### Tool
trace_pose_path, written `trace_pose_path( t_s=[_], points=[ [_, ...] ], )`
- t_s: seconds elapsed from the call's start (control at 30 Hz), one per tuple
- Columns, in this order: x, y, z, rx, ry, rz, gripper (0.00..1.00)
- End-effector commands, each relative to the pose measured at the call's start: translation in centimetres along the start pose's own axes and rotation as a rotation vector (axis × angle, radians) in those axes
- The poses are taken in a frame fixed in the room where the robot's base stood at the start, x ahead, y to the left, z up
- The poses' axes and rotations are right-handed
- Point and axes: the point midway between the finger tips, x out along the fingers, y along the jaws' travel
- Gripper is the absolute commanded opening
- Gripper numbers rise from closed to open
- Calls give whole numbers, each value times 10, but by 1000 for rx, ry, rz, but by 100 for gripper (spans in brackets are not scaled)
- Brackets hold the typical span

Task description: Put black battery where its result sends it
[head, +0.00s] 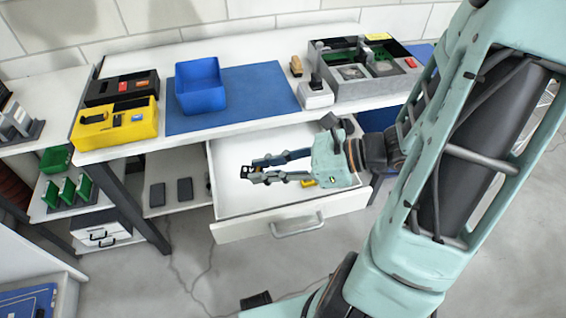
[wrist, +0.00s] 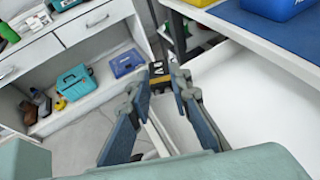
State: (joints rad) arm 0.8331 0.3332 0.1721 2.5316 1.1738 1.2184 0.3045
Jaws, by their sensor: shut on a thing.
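My gripper (head: 252,173) is shut on a small black battery (head: 245,171) and holds it at its fingertips, above the open white drawer (head: 228,205). The wrist view shows a small dark thing with a pale mark (wrist: 157,69) at the fingertips, partly hidden by a finger. A yellow tester-like box (head: 115,125) with a small dark display stands at the table's left front. A blue bin (head: 200,88) stands on the blue mat (head: 245,100). Any result on the display is too small to read.
A black case (head: 122,86) with red parts is behind the yellow box. A grey compartment box (head: 380,83) and a small white device (head: 315,95) stand at right. A small yellow thing (head: 308,183) lies in the drawer. Dark flat items (head: 157,194) lie on the lower shelf.

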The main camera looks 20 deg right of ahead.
Motion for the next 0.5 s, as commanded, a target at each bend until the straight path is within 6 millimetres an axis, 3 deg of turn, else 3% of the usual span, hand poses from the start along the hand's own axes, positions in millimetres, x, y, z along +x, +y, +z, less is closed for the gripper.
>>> trace_pose_path(
  t_s=[0.4,0.5],
  points=[
    [-4,-89,-54,2,-2,-1,0],
    [0,-103,-73,2,-3,0,0]
  ],
)
